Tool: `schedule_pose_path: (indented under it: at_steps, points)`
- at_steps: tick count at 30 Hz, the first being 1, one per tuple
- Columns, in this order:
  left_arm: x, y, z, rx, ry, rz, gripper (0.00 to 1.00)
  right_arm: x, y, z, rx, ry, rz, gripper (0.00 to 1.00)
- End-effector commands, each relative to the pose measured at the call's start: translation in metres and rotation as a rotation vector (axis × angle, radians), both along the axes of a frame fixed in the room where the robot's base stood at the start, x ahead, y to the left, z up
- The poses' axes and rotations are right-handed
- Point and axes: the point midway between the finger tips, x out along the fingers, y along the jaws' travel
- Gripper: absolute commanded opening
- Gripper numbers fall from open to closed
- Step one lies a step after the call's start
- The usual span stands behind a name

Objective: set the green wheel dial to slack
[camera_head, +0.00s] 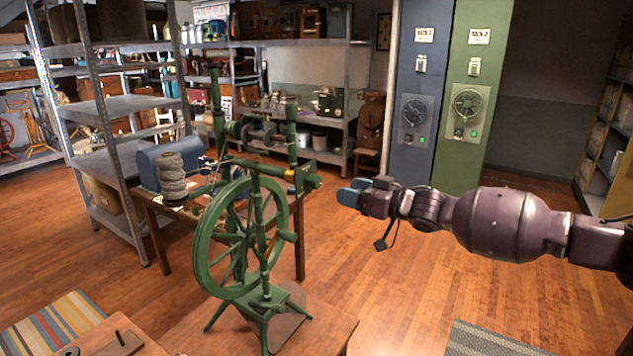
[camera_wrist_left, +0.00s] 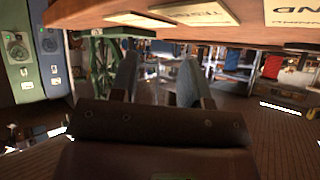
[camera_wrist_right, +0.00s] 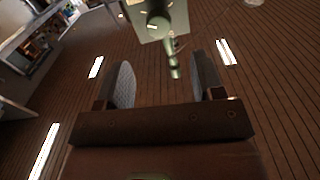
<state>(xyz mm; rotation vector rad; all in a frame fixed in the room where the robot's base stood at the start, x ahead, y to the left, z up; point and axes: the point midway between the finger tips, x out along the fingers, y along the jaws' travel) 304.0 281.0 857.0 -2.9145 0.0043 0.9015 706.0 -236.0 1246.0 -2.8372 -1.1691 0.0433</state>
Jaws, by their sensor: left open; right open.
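The green spinning wheel (camera_head: 203,248) stands on a low wooden stand in the head view. A green block (camera_head: 306,179) sits at the right end of its upper beam. In the right wrist view a pale green block with a round knob (camera_wrist_right: 158,24) shows at the top, beyond the fingertips; I cannot read its setting. My right gripper (camera_head: 356,193) is just right of the block, apart from it. Its fingers are open and empty in the right wrist view (camera_wrist_right: 163,78). My left gripper (camera_wrist_left: 158,75) is open and empty under a wooden board; the head view does not show it.
A blue cabinet (camera_head: 418,165) and a green cabinet (camera_head: 460,165) with round dials stand at the back. Metal shelving (camera_head: 115,130) is at left. Open wooden floor (camera_head: 400,310) lies at right.

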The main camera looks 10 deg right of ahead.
Motion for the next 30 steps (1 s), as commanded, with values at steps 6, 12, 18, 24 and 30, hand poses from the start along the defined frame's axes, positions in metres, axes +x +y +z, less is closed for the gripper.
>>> schedule_pose_path:
  at_steps: [6, 12, 18, 24, 30]
  points:
    - [0.007, -0.001, 0.001, -0.002, -0.015, -0.003, 0.43, 0.026, 0.028, 0.0, -0.001, -0.004, 0.003, 0.62]
    - [0.016, -0.003, -0.006, -0.002, -0.038, -0.006, 0.43, 0.049, 0.05, -0.002, -0.003, -0.004, 0.001, 0.62]
    - [0.021, -0.004, -0.006, -0.003, -0.055, -0.009, 0.43, 0.062, 0.063, -0.002, -0.003, -0.003, 0.001, 0.62]
    - [0.021, -0.004, -0.008, -0.003, -0.053, -0.008, 0.43, 0.067, 0.067, 0.0, -0.004, -0.002, 0.0, 0.62]
    - [0.021, -0.004, -0.008, -0.003, -0.052, -0.008, 0.43, 0.067, 0.067, 0.0, -0.003, -0.001, 0.0, 0.62]
